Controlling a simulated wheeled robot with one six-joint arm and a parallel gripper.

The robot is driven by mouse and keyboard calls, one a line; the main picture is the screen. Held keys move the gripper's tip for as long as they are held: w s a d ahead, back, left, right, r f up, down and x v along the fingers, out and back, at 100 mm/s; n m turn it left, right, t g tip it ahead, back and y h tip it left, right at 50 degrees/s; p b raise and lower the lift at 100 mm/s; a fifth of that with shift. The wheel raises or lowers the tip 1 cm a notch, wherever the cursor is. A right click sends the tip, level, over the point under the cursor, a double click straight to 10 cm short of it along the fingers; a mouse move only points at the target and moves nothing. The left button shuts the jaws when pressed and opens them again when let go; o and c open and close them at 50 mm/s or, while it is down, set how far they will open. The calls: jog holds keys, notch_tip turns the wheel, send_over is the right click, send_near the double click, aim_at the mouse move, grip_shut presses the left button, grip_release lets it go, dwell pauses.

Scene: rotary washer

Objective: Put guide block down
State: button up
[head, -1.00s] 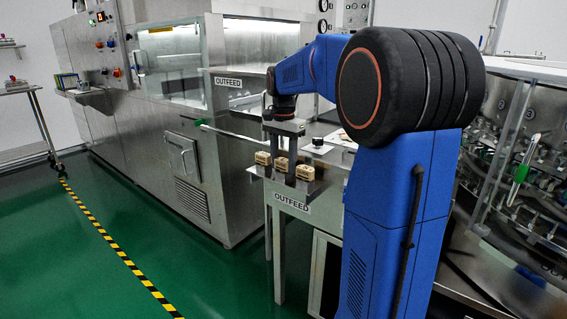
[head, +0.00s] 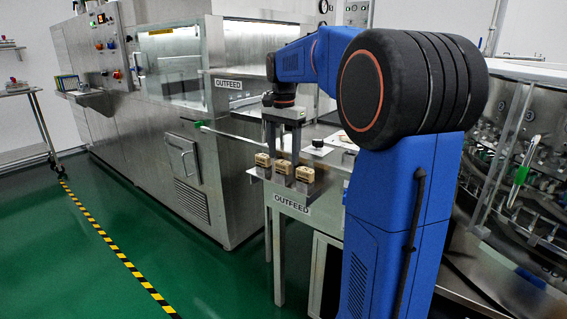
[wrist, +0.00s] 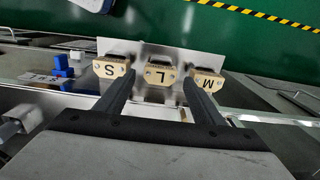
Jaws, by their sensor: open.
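Three tan guide blocks sit in a row on a metal plate (wrist: 150,50) at the outfeed table's end. In the wrist view they are marked S (wrist: 110,70), L (wrist: 159,74) and M (wrist: 209,84). In the head view they show as a left block (head: 262,160), a middle block (head: 284,168) and a right block (head: 305,174). My gripper (head: 284,152) is open over the row. In the wrist view its fingers (wrist: 159,88) are spread wide, with L between them and apart from both. The fingertips overlap S and M in that view; I cannot tell whether they touch.
An outfeed label (head: 291,204) is on the table's front edge. A black knob (head: 318,143) stands behind the blocks. The steel washer cabinet (head: 180,150) is to the left, and glass-fronted machinery (head: 510,170) to the right. Green floor lies open in front.

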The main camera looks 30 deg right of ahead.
aim_at(283, 162)
notch_tip(283, 162, up, 8)
jog(key=s+a+f+n+t, duration=0.1)
jog(key=s+a+f+n, duration=0.3)
jog(key=s, duration=0.4)
jog(key=s+a+f+n+t, duration=0.1)
jog(key=s+a+f+n, duration=0.2)
jog(key=s+a, duration=0.35)
jog(key=s+a+f+n+t, duration=0.1)
jog(key=s+a+f+n, duration=0.1)
jog(key=s+f, duration=0.5)
jog(key=s+a+f+n+t, duration=0.1)
jog(key=s+a+f+n, duration=0.2)
jog(key=s+f+n, duration=0.2)
jog(key=s+f, duration=0.3)
jog(key=shift+s+f+t, duration=0.15)
jog(key=shift+s+t, duration=0.2)
jog(key=shift+t, duration=0.05)
